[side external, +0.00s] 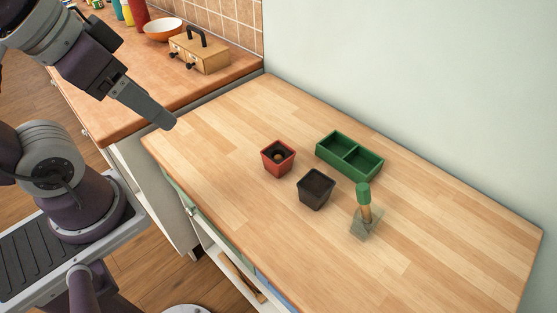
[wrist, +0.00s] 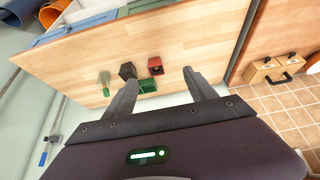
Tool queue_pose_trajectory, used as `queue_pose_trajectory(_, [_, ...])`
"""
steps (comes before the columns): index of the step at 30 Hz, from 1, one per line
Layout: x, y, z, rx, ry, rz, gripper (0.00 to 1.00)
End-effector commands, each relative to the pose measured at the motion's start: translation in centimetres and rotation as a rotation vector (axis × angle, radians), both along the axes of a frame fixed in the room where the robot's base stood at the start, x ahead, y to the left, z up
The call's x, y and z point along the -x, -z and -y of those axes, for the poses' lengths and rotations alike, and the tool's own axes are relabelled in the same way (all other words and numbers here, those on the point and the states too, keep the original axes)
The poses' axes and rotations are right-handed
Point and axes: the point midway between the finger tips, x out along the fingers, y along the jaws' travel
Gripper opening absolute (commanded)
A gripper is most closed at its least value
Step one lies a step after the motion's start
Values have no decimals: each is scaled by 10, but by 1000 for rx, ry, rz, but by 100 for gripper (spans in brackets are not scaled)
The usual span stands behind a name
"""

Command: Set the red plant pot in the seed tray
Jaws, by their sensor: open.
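The red plant pot (side external: 278,158) stands upright on the wooden worktop, with something dark and a small brown bit inside it. It also shows in the wrist view (wrist: 155,65). The green seed tray (side external: 349,158) lies just behind and to the right of the pot, with two compartments that look empty. The tray also shows in the wrist view (wrist: 148,86), close to the red pot. My gripper (side external: 168,122) is raised above the left end of the worktop, well apart from the pot. In the wrist view its two fingers (wrist: 160,84) are spread with nothing held between them.
A black pot (side external: 316,189) stands close to the red pot, on its near right. The wall borders the back. A wooden box (side external: 199,52) and a bowl (side external: 163,30) sit on the other counter. The worktop's left part is clear.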

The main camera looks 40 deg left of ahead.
Motion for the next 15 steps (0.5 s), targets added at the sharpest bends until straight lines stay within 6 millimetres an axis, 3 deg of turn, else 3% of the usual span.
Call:
queue_pose_trajectory(11, [-4, -1, 0, -11, 21, -9, 79])
queue_pose_trajectory(14, [-30, -2, 2, -86, 169, -71, 79])
queue_pose_trajectory(15, [-49, -1, 3, -131, 272, -107, 79])
